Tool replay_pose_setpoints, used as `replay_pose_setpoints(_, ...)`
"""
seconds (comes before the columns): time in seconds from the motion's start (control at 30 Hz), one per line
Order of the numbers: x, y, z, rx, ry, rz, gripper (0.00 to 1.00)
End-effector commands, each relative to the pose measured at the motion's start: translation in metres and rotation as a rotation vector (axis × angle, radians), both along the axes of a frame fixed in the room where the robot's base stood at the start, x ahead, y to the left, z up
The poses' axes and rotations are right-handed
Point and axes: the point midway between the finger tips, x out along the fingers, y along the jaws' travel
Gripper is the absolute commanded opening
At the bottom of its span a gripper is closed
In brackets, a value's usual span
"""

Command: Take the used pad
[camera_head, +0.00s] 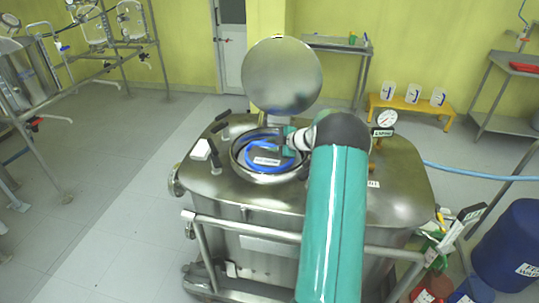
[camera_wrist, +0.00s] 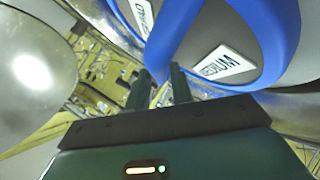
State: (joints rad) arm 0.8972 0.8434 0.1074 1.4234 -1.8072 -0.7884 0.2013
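In the head view, a round opening (camera_head: 239,166) in the steel reactor lid holds blue-edged round items. One bears a white label (camera_head: 266,161). In the wrist view, two grey discs with thick blue rims (camera_wrist: 285,38) show close up, with labels, one reading "MEDIUM". I cannot tell whether either is the used pad. My gripper (camera_head: 289,144) is at the right side of the opening. In the wrist view its two dark fingers (camera_wrist: 162,70) stand apart, with a blue rim showing at their tips. I cannot tell whether they pinch it.
A round polished cover (camera_head: 282,76) stands raised behind the opening. Black-handled clamps (camera_head: 222,116), a white block (camera_head: 200,149) and a pressure gauge (camera_head: 387,119) sit on the reactor top. An orange bench (camera_head: 412,105) with white containers is behind. A blue drum (camera_head: 512,245) stands at right.

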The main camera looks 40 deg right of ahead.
Motion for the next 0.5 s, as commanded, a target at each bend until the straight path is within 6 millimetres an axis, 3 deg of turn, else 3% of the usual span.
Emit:
replay_pose_setpoints(0.13, 0.014, 0.002, -0.009, -0.002, 0.000, 0.001, 0.23)
replay_pose_setpoints(0.37, 0.017, 0.002, -0.009, -0.002, 0.000, 0.002, 0.23)
replay_pose_setpoints(0.5, 0.017, 0.001, -0.009, -0.002, 0.000, 0.002, 0.00)
